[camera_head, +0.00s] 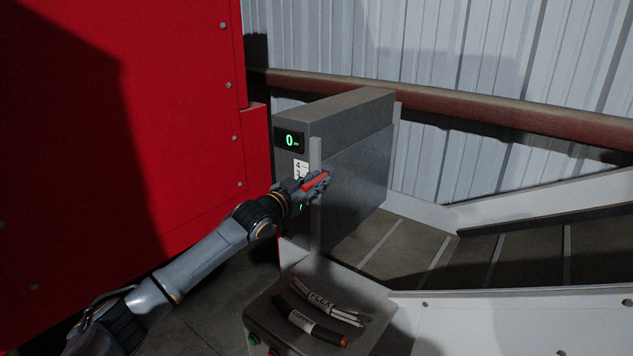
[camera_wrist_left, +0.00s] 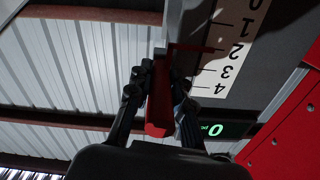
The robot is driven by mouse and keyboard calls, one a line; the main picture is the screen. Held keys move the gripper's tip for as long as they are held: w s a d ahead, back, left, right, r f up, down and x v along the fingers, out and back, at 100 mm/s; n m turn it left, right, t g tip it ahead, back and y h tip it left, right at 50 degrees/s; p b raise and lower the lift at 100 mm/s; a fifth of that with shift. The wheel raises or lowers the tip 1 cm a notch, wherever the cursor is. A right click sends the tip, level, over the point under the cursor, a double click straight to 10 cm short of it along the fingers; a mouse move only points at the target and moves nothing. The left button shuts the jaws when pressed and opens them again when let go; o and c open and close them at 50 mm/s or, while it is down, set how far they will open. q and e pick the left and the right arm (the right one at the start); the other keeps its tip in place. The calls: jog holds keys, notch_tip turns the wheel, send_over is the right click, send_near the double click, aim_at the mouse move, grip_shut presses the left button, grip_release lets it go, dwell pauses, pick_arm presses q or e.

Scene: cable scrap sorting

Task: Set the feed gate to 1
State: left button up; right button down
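The feed gate (camera_head: 355,160) is a tall grey panel in a housing at the chute's edge. Its red handle (camera_head: 315,182) sticks out at the front, and my left gripper (camera_head: 318,180) is on it. In the left wrist view the red handle (camera_wrist_left: 159,105) lies between the two fingers (camera_wrist_left: 161,85), which look closed on it. A thin red pointer (camera_wrist_left: 192,47) runs from the handle to the white scale (camera_wrist_left: 232,55), at about the 2 mark; the scale appears upside down there. The green display (camera_head: 290,140) reads 0. My right gripper is out of view.
A big red machine wall (camera_head: 130,120) stands close on the left. Below the gate, a grey box (camera_head: 270,330) with buttons carries cable pieces labelled FLEX (camera_head: 322,300) and another dark one (camera_head: 305,322). A slatted conveyor (camera_head: 440,255) runs off to the right.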

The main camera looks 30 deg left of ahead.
pick_arm(q)
grip_shut()
notch_tip(320, 180, down, 3)
jog(key=shift+r+b, duration=0.1)
jog(key=shift+b, duration=0.45)
jog(key=o, duration=0.9)
grip_release()
jog(key=shift+r, duration=0.2)
jog(key=s, duration=0.8)
jog(key=s+a, duration=0.1)
jog(key=s, duration=0.3)
